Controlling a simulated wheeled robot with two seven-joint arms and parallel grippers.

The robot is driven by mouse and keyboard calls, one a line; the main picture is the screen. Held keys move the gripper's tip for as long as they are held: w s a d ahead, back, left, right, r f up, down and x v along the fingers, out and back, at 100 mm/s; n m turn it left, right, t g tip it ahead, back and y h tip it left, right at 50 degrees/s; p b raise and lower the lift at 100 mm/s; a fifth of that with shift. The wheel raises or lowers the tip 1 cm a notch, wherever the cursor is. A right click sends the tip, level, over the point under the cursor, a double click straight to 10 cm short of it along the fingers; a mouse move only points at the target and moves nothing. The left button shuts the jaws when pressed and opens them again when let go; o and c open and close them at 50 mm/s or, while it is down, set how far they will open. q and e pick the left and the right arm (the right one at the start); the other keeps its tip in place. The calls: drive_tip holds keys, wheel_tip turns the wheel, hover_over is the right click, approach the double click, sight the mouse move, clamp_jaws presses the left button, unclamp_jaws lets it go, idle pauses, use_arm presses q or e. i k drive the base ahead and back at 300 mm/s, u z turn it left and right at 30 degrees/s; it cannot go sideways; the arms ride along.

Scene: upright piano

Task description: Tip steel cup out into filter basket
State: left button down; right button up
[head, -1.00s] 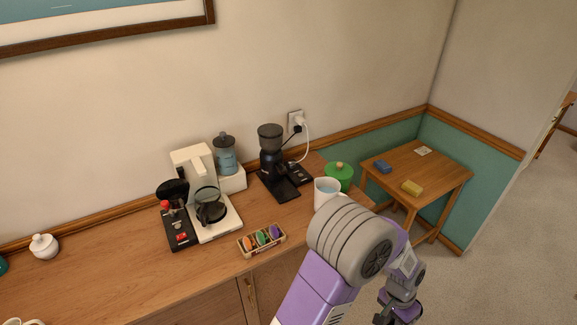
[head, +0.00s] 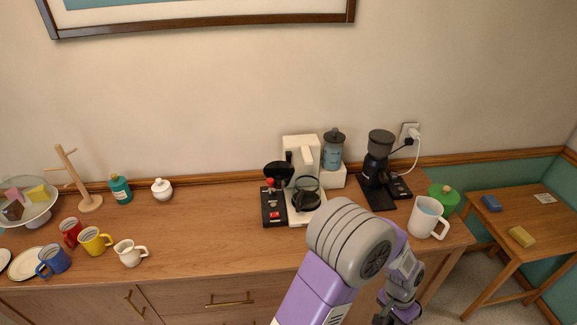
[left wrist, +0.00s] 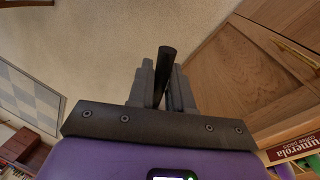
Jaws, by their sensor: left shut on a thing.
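In the left wrist view my left gripper (left wrist: 163,80) is shut on a black rod-like handle (left wrist: 166,62). No steel cup body can be made out in either view. In the head view the purple and grey arm (head: 345,240) rises from the bottom middle and bends down to the right, its gripper end mostly cut off by the bottom edge. The white coffee maker (head: 302,148) stands on the sideboard behind it. A dark round part at its left (head: 278,171) may be the filter basket; its inside cannot be seen. My right gripper is not identifiable in view.
A glass carafe (head: 307,194) sits on the coffee maker. Right of it stand a black grinder (head: 380,155), a white jug (head: 424,217) and a green pot (head: 445,198). Several mugs, including a yellow one (head: 94,241), stand left. The sideboard (head: 205,235) is clear between.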

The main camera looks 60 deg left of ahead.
sight(279, 174)
drive_tip(key=u, duration=1.25)
